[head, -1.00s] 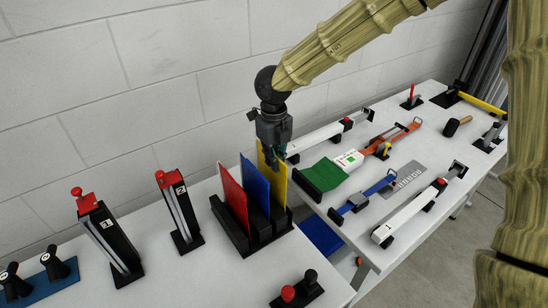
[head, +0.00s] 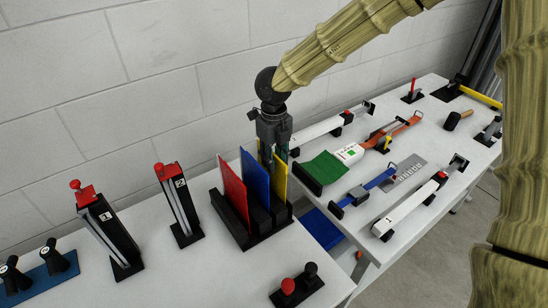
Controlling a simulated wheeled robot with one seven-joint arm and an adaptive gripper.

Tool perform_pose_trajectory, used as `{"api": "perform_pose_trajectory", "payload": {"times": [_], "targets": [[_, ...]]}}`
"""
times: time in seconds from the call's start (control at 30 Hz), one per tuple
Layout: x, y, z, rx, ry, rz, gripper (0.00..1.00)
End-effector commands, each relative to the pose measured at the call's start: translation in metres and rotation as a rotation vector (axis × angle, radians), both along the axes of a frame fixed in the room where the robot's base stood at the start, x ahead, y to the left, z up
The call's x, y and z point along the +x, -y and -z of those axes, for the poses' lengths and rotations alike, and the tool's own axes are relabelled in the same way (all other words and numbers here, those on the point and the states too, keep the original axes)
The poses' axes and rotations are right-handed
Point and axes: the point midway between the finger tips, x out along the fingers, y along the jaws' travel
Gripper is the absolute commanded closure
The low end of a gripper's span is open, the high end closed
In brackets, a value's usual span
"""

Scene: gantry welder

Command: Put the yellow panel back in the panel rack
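The panel rack (head: 228,226) is a black stand on the near white table. A red panel (head: 233,194) and a blue panel (head: 256,180) stand upright in its left and middle slots. The yellow panel (head: 281,178) is upright at the right side of the rack, partly hidden by the blue panel and my gripper. Its lower edge is behind the rack's divider, so I cannot see how deep it sits. My gripper (head: 268,155) points down over the panel's top and appears shut on it; the fingertips are partly hidden.
Two red-topped clamps (head: 180,208) stand left of the rack. A red and black knob base (head: 297,287) is in front. The right table holds a green cloth-like piece (head: 326,170), a blue clamp (head: 362,193) and white bars (head: 412,207). A block wall stands close behind.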

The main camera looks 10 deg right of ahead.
Motion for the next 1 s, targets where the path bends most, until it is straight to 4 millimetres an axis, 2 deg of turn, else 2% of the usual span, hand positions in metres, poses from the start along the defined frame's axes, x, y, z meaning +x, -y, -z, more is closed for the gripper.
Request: {"api": "perform_pose_trajectory", "payload": {"times": [0.37, 0.47, 0.8, 1.0], "targets": [[0.001, 0.000, -0.007, 0.001, 0.002, 0.001, 0.69], [0.001, 0.000, -0.018, 0.001, 0.002, 0.001, 0.69], [0.001, 0.000, -0.079, 0.001, 0.003, 0.000, 0.69], [0.001, 0.000, -0.107, 0.002, 0.001, 0.001, 0.69]]}}
